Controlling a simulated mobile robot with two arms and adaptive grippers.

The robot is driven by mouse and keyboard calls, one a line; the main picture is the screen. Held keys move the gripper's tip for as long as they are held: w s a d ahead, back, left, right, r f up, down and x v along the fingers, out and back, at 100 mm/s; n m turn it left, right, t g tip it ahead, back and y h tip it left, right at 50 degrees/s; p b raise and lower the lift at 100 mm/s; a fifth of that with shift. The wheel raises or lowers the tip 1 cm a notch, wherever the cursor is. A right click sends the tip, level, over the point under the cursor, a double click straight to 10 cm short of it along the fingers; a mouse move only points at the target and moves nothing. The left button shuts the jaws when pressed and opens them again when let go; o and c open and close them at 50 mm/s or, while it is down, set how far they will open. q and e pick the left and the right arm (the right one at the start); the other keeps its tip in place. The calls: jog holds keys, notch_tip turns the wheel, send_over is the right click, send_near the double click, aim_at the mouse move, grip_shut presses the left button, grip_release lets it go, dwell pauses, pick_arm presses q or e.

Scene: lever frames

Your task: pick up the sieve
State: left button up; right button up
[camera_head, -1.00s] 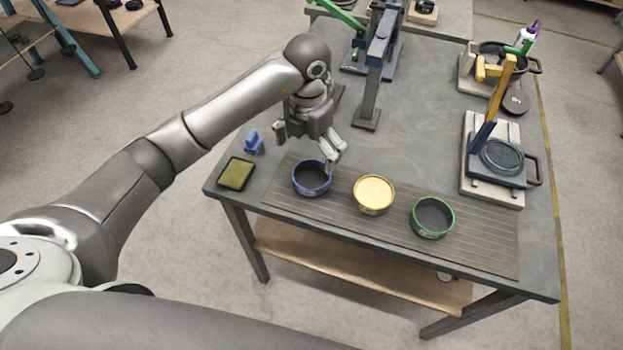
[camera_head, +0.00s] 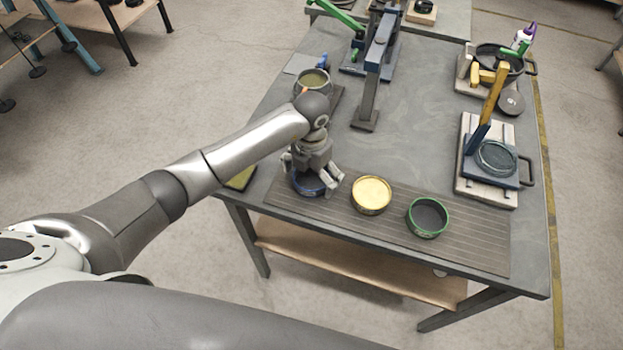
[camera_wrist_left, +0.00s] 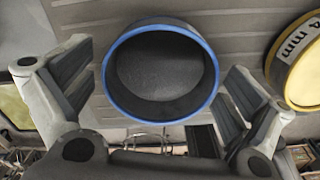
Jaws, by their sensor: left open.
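Three round sieves stand in a row on a ribbed grey mat (camera_head: 455,243): a blue-rimmed one, a yellow one (camera_head: 371,194) and a green-rimmed one (camera_head: 427,217). My left gripper (camera_head: 312,186) is open, pointing down over the blue-rimmed sieve (camera_head: 307,189), which it partly hides in the head view. In the left wrist view the blue-rimmed sieve (camera_wrist_left: 160,73) lies between the two spread fingers of my left gripper (camera_wrist_left: 160,105), with a gap on each side. The yellow sieve, marked "4 mm", shows at the right edge there (camera_wrist_left: 300,65). My right gripper is not in view.
A lever press (camera_head: 371,75) stands behind the mat. A blue-based press with a yellow lever (camera_head: 493,95) stands at the right. A round pot (camera_head: 312,82) is behind my wrist. A yellow-green pad (camera_head: 240,179) lies left of the mat. The table's middle is clear.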

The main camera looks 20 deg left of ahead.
pick_arm(q)
jog(key=c, duration=1.1)
jog(key=shift+o, duration=0.2)
